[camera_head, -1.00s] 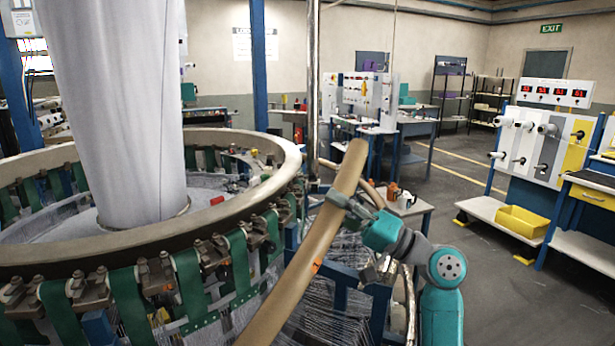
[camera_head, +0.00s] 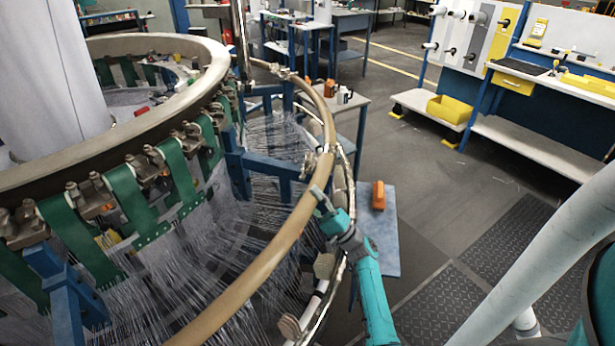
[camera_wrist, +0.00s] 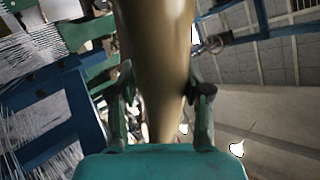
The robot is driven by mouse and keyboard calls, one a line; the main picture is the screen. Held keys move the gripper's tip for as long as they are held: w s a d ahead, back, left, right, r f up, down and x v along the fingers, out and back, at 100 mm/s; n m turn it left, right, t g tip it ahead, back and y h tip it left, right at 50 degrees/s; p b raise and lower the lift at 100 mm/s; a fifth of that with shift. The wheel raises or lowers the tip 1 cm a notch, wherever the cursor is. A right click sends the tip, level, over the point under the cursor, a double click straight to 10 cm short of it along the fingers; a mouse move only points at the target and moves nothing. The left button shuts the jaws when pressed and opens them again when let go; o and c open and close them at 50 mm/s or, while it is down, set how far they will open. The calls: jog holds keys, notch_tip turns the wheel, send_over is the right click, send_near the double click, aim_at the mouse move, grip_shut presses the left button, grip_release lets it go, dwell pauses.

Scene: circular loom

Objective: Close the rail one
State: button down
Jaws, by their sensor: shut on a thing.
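The rail (camera_head: 268,258) is a long tan curved bar at the outer side of the loom. In the head view it lies low and curves from the bottom edge up to a metal joint near the back. My gripper (camera_head: 321,197) is at its outer side, right of the middle of the picture. In the wrist view the rail (camera_wrist: 158,60) runs between the two fingers of my gripper (camera_wrist: 164,95), which are shut on it. The exact contact is dark and partly hidden.
The loom's fixed ring (camera_head: 150,118) with green straps stands at left, with many thin threads (camera_head: 225,235) below the rail. A small table (camera_head: 345,103) with bottles stands behind. Open floor lies further right.

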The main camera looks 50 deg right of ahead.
jog(key=shift+m+t+h, duration=0.3)
jog(key=shift+m+h, duration=0.5)
jog(key=shift+m, duration=0.1)
jog(key=shift+f, duration=2.25)
jog(key=shift+a, duration=0.1)
jog(key=c, duration=0.5)
grip_release()
jog(key=shift+f, duration=0.1)
jog(key=shift+r, duration=0.2)
jog(key=v, duration=1.2)
